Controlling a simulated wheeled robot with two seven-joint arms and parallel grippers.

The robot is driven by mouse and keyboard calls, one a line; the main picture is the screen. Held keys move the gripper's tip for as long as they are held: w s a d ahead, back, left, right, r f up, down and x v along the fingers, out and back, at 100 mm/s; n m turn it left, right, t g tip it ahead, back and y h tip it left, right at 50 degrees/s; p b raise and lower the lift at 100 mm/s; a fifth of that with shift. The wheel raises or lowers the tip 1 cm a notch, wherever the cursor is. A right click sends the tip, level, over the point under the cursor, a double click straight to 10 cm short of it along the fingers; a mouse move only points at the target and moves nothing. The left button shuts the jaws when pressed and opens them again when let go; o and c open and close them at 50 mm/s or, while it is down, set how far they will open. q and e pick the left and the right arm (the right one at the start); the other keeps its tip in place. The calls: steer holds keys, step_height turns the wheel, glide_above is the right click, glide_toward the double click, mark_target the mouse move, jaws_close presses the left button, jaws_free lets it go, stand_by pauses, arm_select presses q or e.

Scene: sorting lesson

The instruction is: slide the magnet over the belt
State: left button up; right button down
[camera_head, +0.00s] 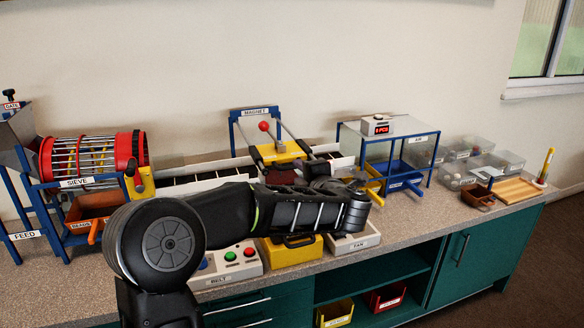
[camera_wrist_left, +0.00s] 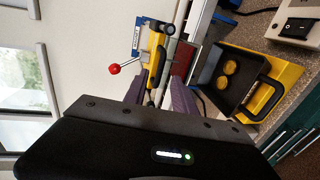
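The magnet (camera_head: 282,152) is a yellow and black carriage on two rails of a blue frame with a MAGNET sign, over the belt (camera_head: 200,184). A lever with a red ball knob (camera_head: 264,126) stands up from it. In the wrist view the yellow carriage (camera_wrist_left: 155,62) and red knob (camera_wrist_left: 114,69) lie just beyond my fingers. My left gripper (camera_wrist_left: 160,92) has its two fingers apart, close to the carriage; I cannot tell whether they touch it. In the head view my left gripper (camera_head: 306,168) is partly hidden by my arm. My right gripper is not in view.
A red drum sieve (camera_head: 90,155) stands left, a blue-framed air box (camera_head: 388,140) right. In front are the belt button box (camera_head: 228,262), a yellow bin (camera_head: 290,252) and the fan box (camera_head: 355,240). Clear trays (camera_head: 470,150) and a wooden board (camera_head: 515,190) lie far right.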

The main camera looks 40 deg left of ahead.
mark_target(293, 168)
arm_select(q)
steer(key=x, duration=0.6)
steer(key=shift+w+a, duration=0.2)
steer(key=shift+a, duration=0.1)
steer(key=shift+c, duration=0.5)
jaws_close()
stand_by(0.6)
